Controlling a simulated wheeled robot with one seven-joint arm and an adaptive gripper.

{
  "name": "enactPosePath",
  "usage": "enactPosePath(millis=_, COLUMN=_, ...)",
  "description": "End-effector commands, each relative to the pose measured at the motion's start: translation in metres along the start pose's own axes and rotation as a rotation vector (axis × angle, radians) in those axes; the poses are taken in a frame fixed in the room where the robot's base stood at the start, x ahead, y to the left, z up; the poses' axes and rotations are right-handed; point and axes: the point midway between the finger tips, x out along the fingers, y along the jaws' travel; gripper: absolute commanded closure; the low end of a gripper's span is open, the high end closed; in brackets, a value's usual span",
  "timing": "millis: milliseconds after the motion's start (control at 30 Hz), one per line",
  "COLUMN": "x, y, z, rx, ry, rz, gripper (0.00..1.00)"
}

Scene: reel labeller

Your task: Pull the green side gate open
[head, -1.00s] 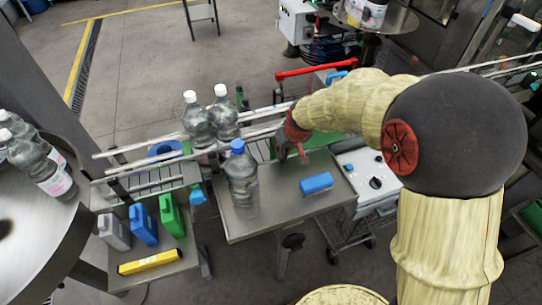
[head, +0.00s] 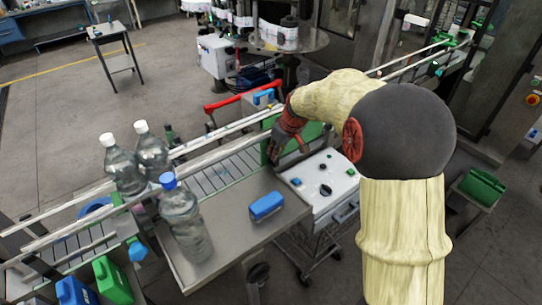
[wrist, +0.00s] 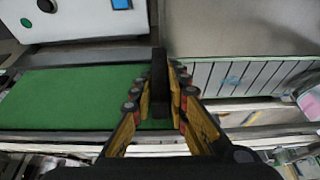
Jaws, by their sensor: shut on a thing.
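The green side gate (wrist: 75,95) shows in the wrist view as a flat green panel left of my fingers. In the head view the gate (head: 311,133) is partly hidden behind my gripper and forearm. My gripper (wrist: 160,85) is shut on a dark upright bar (wrist: 159,68), which looks like the gate's handle, at the panel's right end. In the head view my gripper (head: 282,150) is at the conveyor's side, above the inner end of the steel table. The fingertips are partly hidden there, and how far the gate stands open is unclear.
A blue-capped bottle (head: 184,220) and a blue block (head: 266,206) stand on the steel table (head: 225,255). Two white-capped bottles (head: 138,165) are at the left. A white control box (head: 325,185) is right of the table. Rails (head: 225,140) run along the conveyor.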

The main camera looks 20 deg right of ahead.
Motion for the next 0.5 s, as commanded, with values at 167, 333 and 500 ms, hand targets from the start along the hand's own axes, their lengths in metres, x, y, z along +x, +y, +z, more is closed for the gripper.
enactPosePath(millis=167, x=-0.0002, y=0.0001, z=0.0, rx=0.0, ry=-0.001, rz=0.0, gripper=1.0)
enactPosePath(millis=333, x=-0.0002, y=-0.0002, z=0.0, rx=0.0, ry=-0.001, rz=0.0, gripper=0.8)
enactPosePath(millis=500, x=-0.0001, y=-0.0003, z=0.0, rx=0.0, ry=0.0, rz=0.0, gripper=0.7)
